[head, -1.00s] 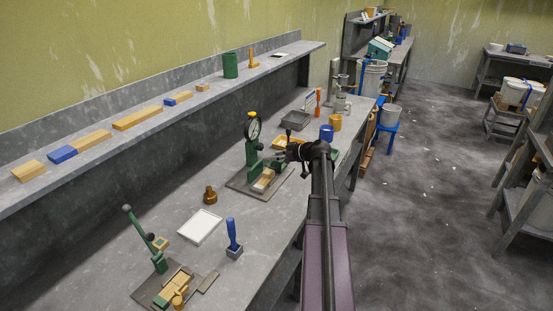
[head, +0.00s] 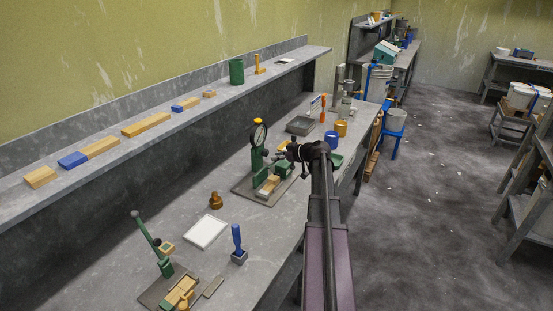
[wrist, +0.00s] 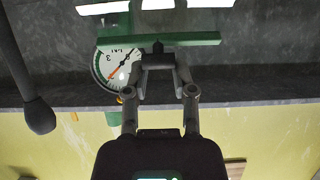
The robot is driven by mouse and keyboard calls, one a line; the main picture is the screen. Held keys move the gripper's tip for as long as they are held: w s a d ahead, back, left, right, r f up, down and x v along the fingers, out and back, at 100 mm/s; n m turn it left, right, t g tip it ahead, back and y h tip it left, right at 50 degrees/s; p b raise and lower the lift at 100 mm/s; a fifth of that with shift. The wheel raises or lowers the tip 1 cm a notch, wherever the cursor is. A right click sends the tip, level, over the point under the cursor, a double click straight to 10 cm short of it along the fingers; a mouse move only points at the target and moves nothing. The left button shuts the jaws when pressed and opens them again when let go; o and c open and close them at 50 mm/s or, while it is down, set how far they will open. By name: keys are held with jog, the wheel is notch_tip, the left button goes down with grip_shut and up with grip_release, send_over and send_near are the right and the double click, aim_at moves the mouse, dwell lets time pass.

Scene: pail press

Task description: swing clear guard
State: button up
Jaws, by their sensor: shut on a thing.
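The green press (head: 259,172) with a round white dial gauge (head: 258,134) stands on a grey base plate on the bench. In the wrist view, the clear guard (wrist: 190,18) shows as a see-through panel with a green lower bar (wrist: 195,40), in front of the dial (wrist: 112,68). My gripper (wrist: 158,54) is shut at a small dark tab or knob on the middle of that bar. In the head view, my gripper (head: 277,156) is at the right side of the press; the guard is too small to make out there.
A black ball-ended lever (wrist: 38,112) hangs left of my gripper in the wrist view. A grey tray (head: 300,125), a blue cup (head: 331,140) and a yellow cup (head: 341,128) stand beyond the press. A white tray (head: 205,232) and a brown knobbed piece (head: 216,200) lie nearer.

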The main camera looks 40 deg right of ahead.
jog(key=shift+w+a+r+p, duration=0.3)
jog(key=shift+w+r+p, duration=0.15)
jog(key=shift+w, duration=0.2)
jog(key=shift+w+a+r+p, duration=0.25)
jog(key=shift+w+r+p, duration=0.1)
jog(key=shift+w+r, duration=0.2)
grip_shut()
jog(key=shift+f, duration=0.1)
jog(key=o, duration=0.5)
grip_release()
jog(key=shift+w, duration=0.1)
